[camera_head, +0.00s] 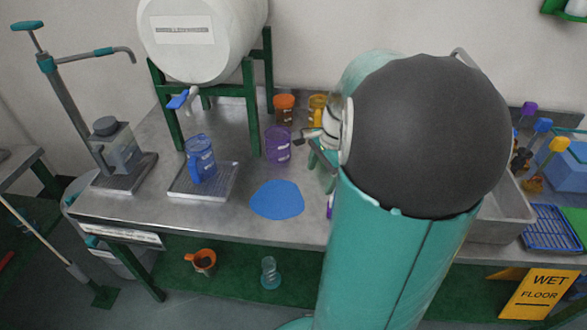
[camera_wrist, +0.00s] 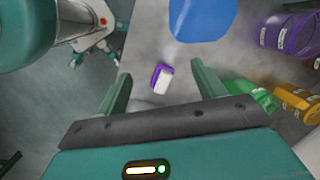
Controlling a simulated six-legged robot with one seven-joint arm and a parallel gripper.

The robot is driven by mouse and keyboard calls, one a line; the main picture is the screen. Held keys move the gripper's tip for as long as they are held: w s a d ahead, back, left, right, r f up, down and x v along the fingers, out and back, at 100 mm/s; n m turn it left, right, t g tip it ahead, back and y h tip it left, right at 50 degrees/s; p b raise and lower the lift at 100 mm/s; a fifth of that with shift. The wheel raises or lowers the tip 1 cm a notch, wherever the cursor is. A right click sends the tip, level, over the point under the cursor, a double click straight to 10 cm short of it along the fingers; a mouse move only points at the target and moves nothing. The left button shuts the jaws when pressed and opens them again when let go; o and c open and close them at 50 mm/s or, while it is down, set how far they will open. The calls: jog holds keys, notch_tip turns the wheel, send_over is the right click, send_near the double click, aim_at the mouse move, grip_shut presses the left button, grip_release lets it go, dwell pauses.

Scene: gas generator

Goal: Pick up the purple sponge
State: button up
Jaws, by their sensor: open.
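The purple sponge (camera_wrist: 162,78) is a small purple block with a white side. It lies on the grey metal counter in the wrist view, between and beyond my fingers. In the head view only a purple sliver (camera_head: 330,206) shows at the left edge of my arm, probably the same sponge; the rest is hidden. My gripper (camera_wrist: 160,71) is open, with one teal finger on each side of the sponge in the picture and nothing held. The fingers do not appear to touch it. My arm hides most of the gripper in the head view.
A flat blue patch (camera_head: 277,200) lies left of the sponge. A purple mug (camera_head: 278,144), an orange-brown mug (camera_head: 284,107) and a yellow mug (camera_head: 318,106) stand behind. A blue mug (camera_head: 200,158) sits on a drip tray (camera_head: 226,186). A metal sink (camera_head: 498,222) is at right.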

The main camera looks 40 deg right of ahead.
jog(key=s+d+f+m+t+y, duration=0.1)
jog(key=s+d+f+m, duration=0.15)
jog(key=d, duration=0.25)
jog(key=s+d+f+m+t, duration=0.1)
jog(key=s+d+f+m, duration=0.15)
jog(key=d+m, duration=0.2)
jog(key=shift+y, duration=0.3)
jog(key=x, duration=0.7)
jog(key=shift+s+d+f, duration=0.2)
jog(key=shift+s+d, duration=0.05)
jog(key=shift+d, duration=0.05)
jog(key=shift+w+x, duration=0.2)
jog(key=shift+x, duration=2.5)
jog(key=shift+r, duration=0.15)
jog(key=c, duration=1.1)
